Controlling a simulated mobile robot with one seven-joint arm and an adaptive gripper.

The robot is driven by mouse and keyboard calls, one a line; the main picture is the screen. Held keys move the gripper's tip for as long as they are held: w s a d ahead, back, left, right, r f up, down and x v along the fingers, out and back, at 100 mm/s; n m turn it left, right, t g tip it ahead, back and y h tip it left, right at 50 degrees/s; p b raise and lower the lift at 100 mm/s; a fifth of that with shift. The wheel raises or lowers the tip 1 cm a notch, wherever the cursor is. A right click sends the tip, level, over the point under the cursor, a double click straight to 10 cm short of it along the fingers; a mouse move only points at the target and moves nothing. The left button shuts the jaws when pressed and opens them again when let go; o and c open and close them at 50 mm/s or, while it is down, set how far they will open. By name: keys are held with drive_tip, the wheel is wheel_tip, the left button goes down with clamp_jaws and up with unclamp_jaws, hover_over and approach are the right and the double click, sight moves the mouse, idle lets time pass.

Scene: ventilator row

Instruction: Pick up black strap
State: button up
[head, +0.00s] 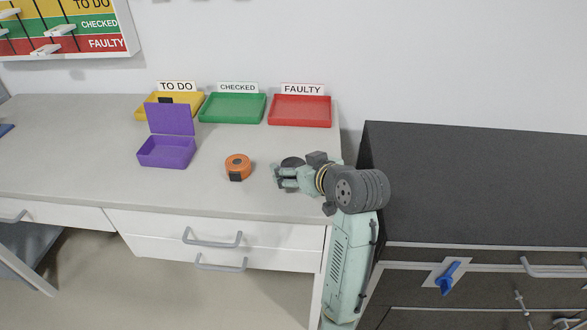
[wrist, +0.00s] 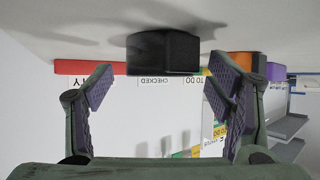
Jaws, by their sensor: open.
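The black strap (head: 291,161) is a dark rolled coil on the white worktop near its right end. My gripper (head: 277,177) is low over the worktop and partly hides it in the head view. The wrist view, which is upside down, shows the black strap (wrist: 163,52) ahead of my gripper (wrist: 160,90), roughly centred between the two spread fingers. The fingers are open with nothing held between them. The exact gap between fingertips and strap cannot be told.
An orange strap roll (head: 238,166) lies left of my gripper. An open purple box (head: 166,153) stands farther left. Yellow (head: 187,105), green (head: 232,108) and red (head: 300,111) trays line the back. A dark cabinet (head: 470,185) stands to the right.

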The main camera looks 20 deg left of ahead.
drive_tip(key=shift+c, duration=0.4)
drive_tip(key=c, duration=1.2)
